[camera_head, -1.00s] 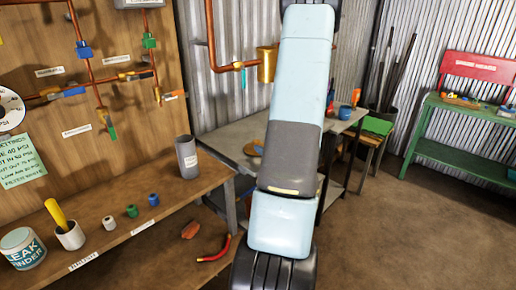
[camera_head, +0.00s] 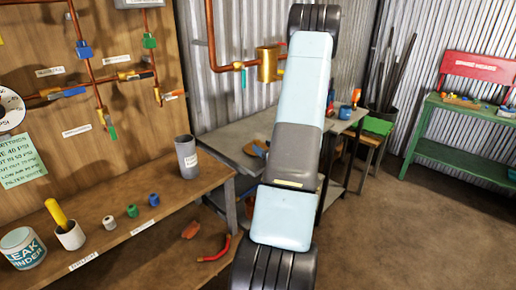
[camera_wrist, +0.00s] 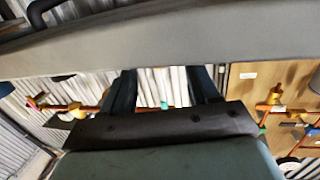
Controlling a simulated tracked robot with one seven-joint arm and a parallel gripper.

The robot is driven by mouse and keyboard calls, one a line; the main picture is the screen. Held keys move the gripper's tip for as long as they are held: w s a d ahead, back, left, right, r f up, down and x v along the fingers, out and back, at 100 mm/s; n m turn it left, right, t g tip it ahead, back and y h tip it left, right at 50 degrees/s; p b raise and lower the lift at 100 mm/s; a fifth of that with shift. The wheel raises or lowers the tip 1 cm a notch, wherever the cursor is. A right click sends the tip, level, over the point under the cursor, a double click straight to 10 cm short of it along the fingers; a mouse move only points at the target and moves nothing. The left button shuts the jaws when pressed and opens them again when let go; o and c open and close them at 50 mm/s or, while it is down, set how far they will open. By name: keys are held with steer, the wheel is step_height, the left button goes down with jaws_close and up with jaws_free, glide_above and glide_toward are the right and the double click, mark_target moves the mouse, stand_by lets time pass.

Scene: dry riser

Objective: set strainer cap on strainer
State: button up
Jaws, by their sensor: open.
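A brass cup-shaped fitting (camera_head: 268,63) on the copper pipe at the back corrugated wall looks like the strainer. I cannot tell the strainer cap for certain; a small orange-brown piece (camera_head: 258,150) lies on the grey table below that fitting, partly behind my arm. In the wrist view, the two dark fingers of my gripper (camera_wrist: 163,88) stand apart, with nothing seen between them but the wall behind. My gripper does not show in the head view, so its distance from the fitting is unclear.
My arm stands across the middle of the head view, hiding part of the grey table (camera_head: 228,136). A wooden bench (camera_head: 165,205) on the left holds a grey cylinder (camera_head: 187,157) and small fittings. A green bench (camera_head: 455,155) stands at right. The floor at right is clear.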

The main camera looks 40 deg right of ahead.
mark_target(256, 143)
steer(key=shift+w+d+f, duration=0.15)
steer(key=shift+w+f, duration=0.05)
steer(key=shift+w, duration=1.2)
steer(key=shift+w+d+f, duration=0.15)
steer(key=shift+w, duration=1.25)
jaws_close()
steer(key=shift+s, duration=0.1)
steer(key=s+a+r, duration=0.1)
steer(key=s+r, duration=0.7)
steer(key=s, duration=0.5)
steer(key=shift+s+a, duration=0.35)
steer(key=shift+s, duration=0.05)
